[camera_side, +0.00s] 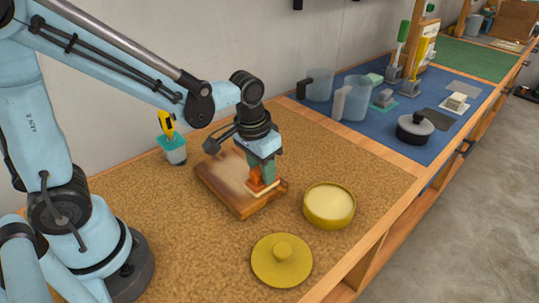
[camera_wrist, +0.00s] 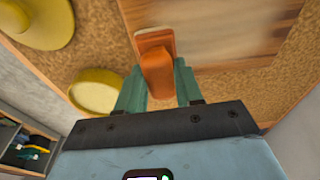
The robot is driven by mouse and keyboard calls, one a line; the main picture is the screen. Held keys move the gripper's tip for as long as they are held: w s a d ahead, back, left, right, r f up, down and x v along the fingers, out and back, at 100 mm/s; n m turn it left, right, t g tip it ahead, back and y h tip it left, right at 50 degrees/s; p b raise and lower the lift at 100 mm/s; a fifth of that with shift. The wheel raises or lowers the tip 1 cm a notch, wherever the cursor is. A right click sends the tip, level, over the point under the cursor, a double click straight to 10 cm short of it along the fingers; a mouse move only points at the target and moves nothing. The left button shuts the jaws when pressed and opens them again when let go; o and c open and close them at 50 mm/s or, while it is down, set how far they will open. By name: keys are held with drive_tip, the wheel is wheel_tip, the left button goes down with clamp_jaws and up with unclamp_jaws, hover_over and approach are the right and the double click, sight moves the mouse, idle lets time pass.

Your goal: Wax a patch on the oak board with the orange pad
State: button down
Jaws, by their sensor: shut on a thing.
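My gripper (camera_side: 262,172) is shut on the orange pad (camera_side: 259,186), holding it by its orange handle. The pad is over the right part of the oak board (camera_side: 222,184) and looks to be touching it or very close above. In the wrist view the orange pad (camera_wrist: 156,62) sits between the green fingers (camera_wrist: 157,84), near an edge of the board (camera_wrist: 225,30). The board has a paler area on its face. A yellow tin (camera_side: 329,205) of pale wax stands open to the right of the board.
The tin's yellow lid (camera_side: 282,260) lies in front on the cork surface. A teal cup with a yellow tool (camera_side: 172,145) stands behind the board. Clear jugs (camera_side: 351,98) and a dark lidded pot (camera_side: 415,128) stand on the blue mat. Cork at the front left is clear.

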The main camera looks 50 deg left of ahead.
drive_tip(key=shift+a, duration=2.25)
drive_tip(key=shift+a, duration=2.3)
drive_tip(key=shift+a, duration=0.1)
drive_tip(key=shift+a, duration=2.25)
drive_tip(key=shift+d, duration=2.35)
drive_tip(key=shift+d, duration=0.1)
